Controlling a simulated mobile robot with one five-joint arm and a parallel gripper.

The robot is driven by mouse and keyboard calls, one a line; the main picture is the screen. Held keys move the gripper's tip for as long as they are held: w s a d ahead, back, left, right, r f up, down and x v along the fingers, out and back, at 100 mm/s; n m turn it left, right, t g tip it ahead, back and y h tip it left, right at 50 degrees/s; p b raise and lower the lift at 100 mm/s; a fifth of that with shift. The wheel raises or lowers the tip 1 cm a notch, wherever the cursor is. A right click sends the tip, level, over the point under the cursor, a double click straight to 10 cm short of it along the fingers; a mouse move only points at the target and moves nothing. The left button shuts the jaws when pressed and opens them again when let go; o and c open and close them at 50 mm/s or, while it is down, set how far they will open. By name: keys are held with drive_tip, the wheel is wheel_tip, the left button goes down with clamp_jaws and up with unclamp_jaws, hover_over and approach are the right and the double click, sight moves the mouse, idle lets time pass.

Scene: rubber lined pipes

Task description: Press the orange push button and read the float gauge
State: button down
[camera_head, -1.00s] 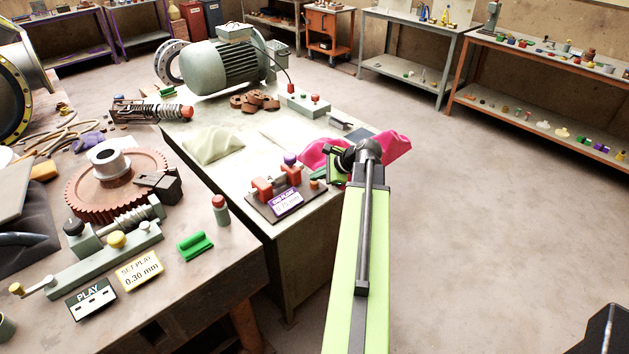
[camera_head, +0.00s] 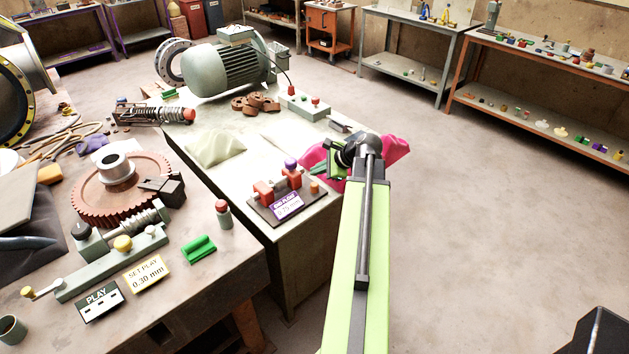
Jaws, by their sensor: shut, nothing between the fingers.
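The float gauge (camera_head: 286,206) is a small fixture with a purple label, near the front right corner of the middle bench. The label seems to read END FLOAT with a value in mm, but its digits are too blurred to be sure. The orange push button (camera_head: 314,187) is a small upright knob at the fixture's right end. Red blocks and a purple knob stand on the fixture. My gripper (camera_head: 334,166) is shut and empty, a little right of and beyond the button, apart from it in the picture. My arm partly hides the gripper.
A pink cloth (camera_head: 393,150) lies behind my gripper at the bench edge. A grey-green motor (camera_head: 222,70) and a control box (camera_head: 303,106) stand farther back. The near bench holds a rusty gear (camera_head: 95,200) and a green handle (camera_head: 199,249). The floor (camera_head: 480,230) at right is clear.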

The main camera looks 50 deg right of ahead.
wheel_tip(320, 180, up, 3)
drive_tip(key=shift+p, duration=1.1)
drive_tip(key=shift+f, duration=0.1)
